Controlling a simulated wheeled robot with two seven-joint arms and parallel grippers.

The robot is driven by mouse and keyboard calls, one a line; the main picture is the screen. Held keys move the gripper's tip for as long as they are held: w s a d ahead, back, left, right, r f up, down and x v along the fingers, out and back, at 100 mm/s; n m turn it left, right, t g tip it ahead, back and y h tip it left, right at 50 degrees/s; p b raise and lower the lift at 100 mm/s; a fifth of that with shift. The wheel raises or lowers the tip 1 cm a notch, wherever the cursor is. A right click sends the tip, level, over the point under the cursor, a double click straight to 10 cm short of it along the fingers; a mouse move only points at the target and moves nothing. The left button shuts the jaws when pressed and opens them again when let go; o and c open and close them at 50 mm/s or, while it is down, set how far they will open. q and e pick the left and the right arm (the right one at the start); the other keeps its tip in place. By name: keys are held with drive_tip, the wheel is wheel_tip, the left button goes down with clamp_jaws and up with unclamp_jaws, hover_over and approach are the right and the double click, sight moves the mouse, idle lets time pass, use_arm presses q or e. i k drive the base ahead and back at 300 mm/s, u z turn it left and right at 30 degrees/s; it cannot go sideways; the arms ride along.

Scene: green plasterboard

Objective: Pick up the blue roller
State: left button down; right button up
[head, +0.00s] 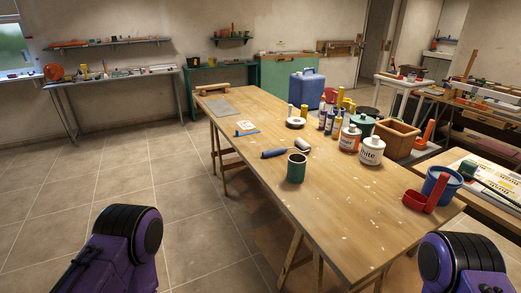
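The blue roller (274,154) lies on the wooden trestle table (240,117), near its middle. Its dark blue handle points left and its pale roller head (302,146) is at the right. It lies just behind an upright green cup (296,170), with a small gap between them. Parts of my two purple arms show at the lower left and lower right, both short of the roller. Neither gripper is in view.
Paint cans (371,151), bottles, a wooden box (397,138) and a blue case (307,89) crowd the table's right and back. A blue bucket (441,185) with a red item stands at the right. A grey sheet (219,107) lies far left. The table's front is mostly clear.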

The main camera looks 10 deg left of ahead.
sight(304, 145)
drive_tip(key=u, duration=1.55)
drive_tip(key=i, duration=0.8)
drive_tip(key=z, duration=0.8)
